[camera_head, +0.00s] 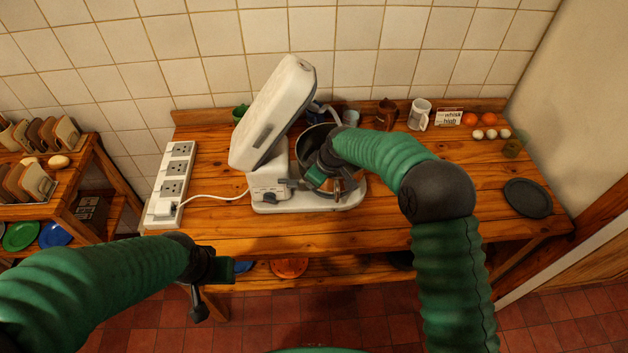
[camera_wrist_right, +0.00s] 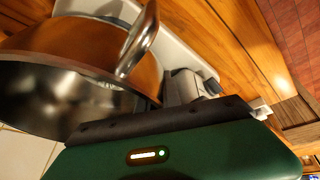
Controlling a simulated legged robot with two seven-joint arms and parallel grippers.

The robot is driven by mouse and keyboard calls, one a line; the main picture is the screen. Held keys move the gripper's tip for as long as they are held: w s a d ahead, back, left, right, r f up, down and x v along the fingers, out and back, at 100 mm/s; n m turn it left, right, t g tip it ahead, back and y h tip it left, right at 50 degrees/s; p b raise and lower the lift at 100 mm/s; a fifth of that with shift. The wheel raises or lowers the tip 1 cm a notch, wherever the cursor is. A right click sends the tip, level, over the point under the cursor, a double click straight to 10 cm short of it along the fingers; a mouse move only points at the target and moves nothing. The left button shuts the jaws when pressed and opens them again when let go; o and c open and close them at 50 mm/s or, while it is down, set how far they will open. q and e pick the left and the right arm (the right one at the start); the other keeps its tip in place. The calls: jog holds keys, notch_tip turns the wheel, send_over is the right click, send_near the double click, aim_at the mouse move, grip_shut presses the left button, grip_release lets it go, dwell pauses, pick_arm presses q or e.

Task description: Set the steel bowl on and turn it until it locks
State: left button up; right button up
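The steel bowl (camera_head: 308,148) is at the base of the white stand mixer (camera_head: 272,115), whose head is tilted up. In the right wrist view the shiny bowl (camera_wrist_right: 55,90) fills the upper left, with its looped metal handle (camera_wrist_right: 139,42) standing out from its side. My right gripper (camera_head: 322,177) is at the bowl's near side and hides part of it. Its fingertips are not clear, so I cannot tell whether it grips the bowl or whether the bowl is seated. My left gripper (camera_head: 201,290) hangs in front of the table, away from the bowl; its opening is unclear.
A power strip (camera_head: 173,178) with the mixer's white cord lies at left. Mugs, eggs (camera_head: 491,134), oranges and a small sign (camera_head: 449,117) stand along the back right. A dark plate (camera_head: 527,198) lies at right. The table's front strip is clear.

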jog(key=o, duration=0.3)
jog(key=shift+o, duration=0.2)
jog(key=shift+s+f, duration=0.1)
jog(key=shift+f, duration=0.05)
jog(key=b+v, duration=0.3)
jog(key=v, duration=1.4)
jog(key=s+d+f+m+h, duration=0.1)
jog(key=s+d+f+m, duration=0.2)
jog(key=s, duration=0.5)
jog(key=s+d+f+m+h, duration=0.1)
jog(key=s+d+f+m, duration=0.3)
jog(key=s, duration=0.4)
jog(key=s+d+f+m+g+h, duration=0.1)
jog(key=s+d+f+m, duration=0.2)
jog(key=s+d+f, duration=0.3)
jog(key=shift+s+d+m, duration=0.25)
jog(key=shift+s+m, duration=0.05)
jog(key=shift+s, duration=0.9)
jog(key=shift+s, duration=0.1)
